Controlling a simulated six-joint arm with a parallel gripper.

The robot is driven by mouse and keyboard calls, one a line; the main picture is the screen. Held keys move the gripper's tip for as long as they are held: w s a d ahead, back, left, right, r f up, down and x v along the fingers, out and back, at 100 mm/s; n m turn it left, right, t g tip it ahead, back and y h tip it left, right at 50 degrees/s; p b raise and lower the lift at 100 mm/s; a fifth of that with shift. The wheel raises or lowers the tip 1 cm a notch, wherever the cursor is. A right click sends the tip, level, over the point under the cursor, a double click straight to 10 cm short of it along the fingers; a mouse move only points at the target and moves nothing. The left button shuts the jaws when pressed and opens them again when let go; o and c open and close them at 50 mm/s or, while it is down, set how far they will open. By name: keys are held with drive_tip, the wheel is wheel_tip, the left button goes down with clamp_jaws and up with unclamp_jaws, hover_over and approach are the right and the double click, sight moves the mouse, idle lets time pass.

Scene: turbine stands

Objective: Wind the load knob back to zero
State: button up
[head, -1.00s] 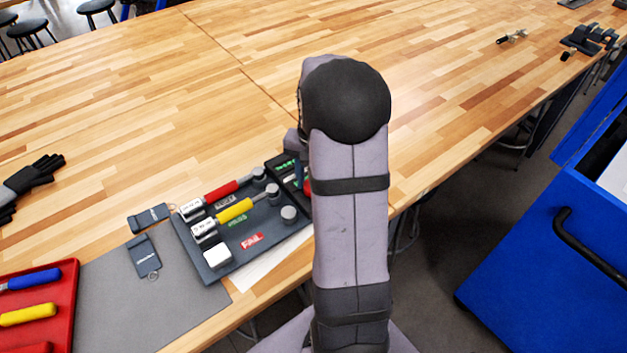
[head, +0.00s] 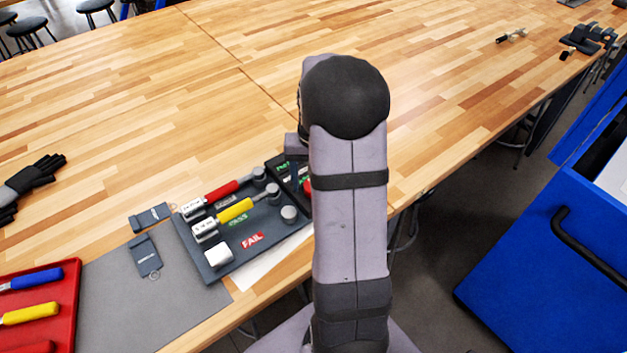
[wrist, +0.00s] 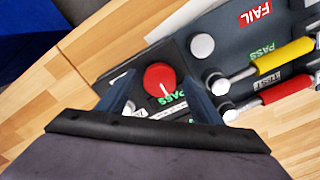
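The red load knob (wrist: 160,78) sits on a dark panel in the wrist view, with a white pointer line on its face directed toward the gripper side of the picture. My gripper (wrist: 160,85) is open, with one dark blue finger on each side of the knob and a visible gap to each. I cannot tell how far the fingertips are above the panel. In the head view my arm hides most of the knob; only a red sliver (head: 307,184) shows beside it.
A dark fixture (head: 215,262) with red-handled (head: 222,190) and yellow-handled (head: 236,209) tools, grey posts and PASS and FAIL labels stands beside the knob panel. Two grey tags (head: 144,256) and a red tray (head: 70,300) lie left.

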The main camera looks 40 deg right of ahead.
idle(0.3)
drive_tip(key=shift+r+b, duration=0.9)
drive_tip(key=shift+r, duration=2.75)
drive_tip(key=s+a+f+n, duration=0.2)
drive_tip(key=s+a, duration=0.2)
drive_tip(key=a, duration=0.2)
drive_tip(key=s+a+f+n, duration=0.2)
drive_tip(key=s+a+f, duration=0.1)
drive_tip(key=a, duration=0.4)
drive_tip(key=s+a+f+n, duration=0.2)
drive_tip(key=s+a+n, duration=0.1)
drive_tip(key=s+a, duration=0.2)
drive_tip(key=shift+s+a+f, duration=0.1)
drive_tip(key=shift+a+f, duration=0.05)
drive_tip(key=shift+a, duration=0.35)
drive_tip(key=shift+s+a+f, duration=0.1)
drive_tip(key=shift+a, duration=0.4)
drive_tip(key=shift+s+a+f+n, duration=0.2)
drive_tip(key=shift+s+a+n, duration=0.1)
drive_tip(key=shift+s, duration=0.1)
